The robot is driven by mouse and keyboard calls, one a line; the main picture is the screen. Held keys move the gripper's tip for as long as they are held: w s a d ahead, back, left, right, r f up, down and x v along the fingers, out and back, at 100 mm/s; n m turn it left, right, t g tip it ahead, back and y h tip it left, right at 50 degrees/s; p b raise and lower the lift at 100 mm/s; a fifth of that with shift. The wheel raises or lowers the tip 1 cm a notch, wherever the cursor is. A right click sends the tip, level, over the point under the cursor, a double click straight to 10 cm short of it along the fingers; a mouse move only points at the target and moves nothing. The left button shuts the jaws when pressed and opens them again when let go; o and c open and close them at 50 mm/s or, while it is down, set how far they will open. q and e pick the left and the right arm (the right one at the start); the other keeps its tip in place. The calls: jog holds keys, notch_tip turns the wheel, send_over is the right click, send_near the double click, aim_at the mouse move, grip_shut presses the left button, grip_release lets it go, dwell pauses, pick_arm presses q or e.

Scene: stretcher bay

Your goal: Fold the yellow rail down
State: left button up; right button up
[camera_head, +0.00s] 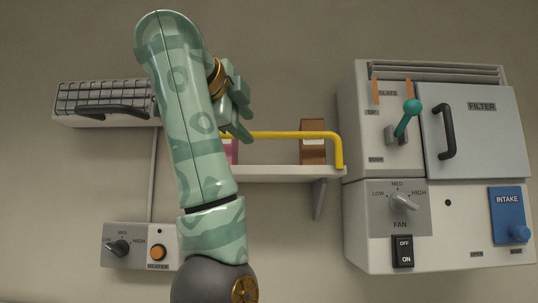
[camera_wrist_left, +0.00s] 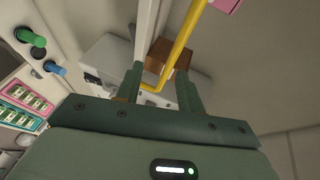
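The yellow rail (camera_head: 290,135) stands raised along the front of a white shelf (camera_head: 285,173), its bent right end meeting the shelf's right end. Its left end is hidden behind my left arm. My left gripper (camera_head: 240,118) is by the visible left part of the rail in the head view. In the left wrist view the two green fingers (camera_wrist_left: 160,90) are apart, and the rail (camera_wrist_left: 183,42) shows beyond and between them, its bent end low in the gap. I cannot tell whether a finger touches it. My right gripper is in neither view.
A brown box (camera_head: 313,142) and a pink item (camera_head: 231,152) are on the shelf behind the rail. A wire rack (camera_head: 80,97) and a heater panel (camera_head: 140,247) are at left. A cabinet with a teal-knobbed lever (camera_head: 412,107) and filter door (camera_head: 480,130) is close at right.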

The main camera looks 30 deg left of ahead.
aim_at(265, 134)
pick_arm(q)
notch_tip(265, 134, up, 3)
jog(key=s, duration=0.3)
jog(key=shift+m, duration=0.3)
jog(key=p+x, duration=0.4)
jog(key=x, duration=0.1)
jog(key=p+x, duration=0.4)
jog(key=x, duration=0.1)
jog(key=r+p+x, duration=0.1)
jog(key=p+x, duration=0.3)
jog(key=x, duration=0.2)
jog(key=shift+w, duration=0.1)
jog(key=shift+w+f+t, duration=0.2)
jog(key=shift+w+t, duration=0.1)
jog(key=shift+w, duration=0.05)
jog(key=shift+a, duration=0.1)
jog(key=shift+c, duration=0.4)
grip_shut()
